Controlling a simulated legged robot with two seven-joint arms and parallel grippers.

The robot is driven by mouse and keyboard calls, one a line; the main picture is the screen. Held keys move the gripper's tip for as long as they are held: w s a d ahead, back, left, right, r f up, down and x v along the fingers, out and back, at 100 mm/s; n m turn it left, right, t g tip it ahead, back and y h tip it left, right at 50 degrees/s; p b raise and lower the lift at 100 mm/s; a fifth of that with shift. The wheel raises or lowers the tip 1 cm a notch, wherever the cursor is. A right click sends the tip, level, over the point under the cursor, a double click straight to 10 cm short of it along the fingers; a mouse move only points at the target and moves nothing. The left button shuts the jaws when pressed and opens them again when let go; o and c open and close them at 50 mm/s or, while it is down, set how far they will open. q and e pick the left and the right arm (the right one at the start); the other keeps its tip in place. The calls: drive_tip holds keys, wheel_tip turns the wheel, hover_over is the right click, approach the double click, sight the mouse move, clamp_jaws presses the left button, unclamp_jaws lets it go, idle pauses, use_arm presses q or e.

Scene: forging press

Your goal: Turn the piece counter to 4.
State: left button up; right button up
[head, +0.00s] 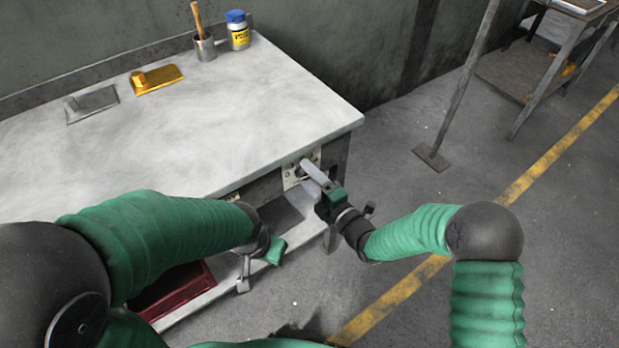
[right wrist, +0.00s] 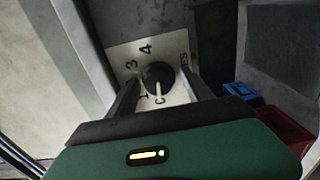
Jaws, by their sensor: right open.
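The piece counter is a white plate (right wrist: 122,57) with a round dark knob (right wrist: 158,76) on the bench's front. In the right wrist view the digits 3 and 4 read clearly; others are partly hidden. The knob's pale pointer line points down in that picture, towards a partly covered character, away from the 4. My right gripper (right wrist: 163,84) is open, with one finger on each side of the knob; contact cannot be told. In the head view the right gripper (head: 312,172) partly covers the plate (head: 290,178). My left gripper (head: 246,272) is low before the bench, its opening unclear.
The workbench top (head: 220,115) holds a grey metal piece (head: 92,103), a yellow one (head: 157,79), a cup (head: 205,47) and a blue-lidded jar (head: 238,32). A red bin (head: 175,290) sits below. Open floor lies right.

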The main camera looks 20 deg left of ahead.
drive_tip(key=shift+d, duration=0.15)
drive_tip(key=c, duration=1.2)
drive_tip(key=shift+o, duration=0.2)
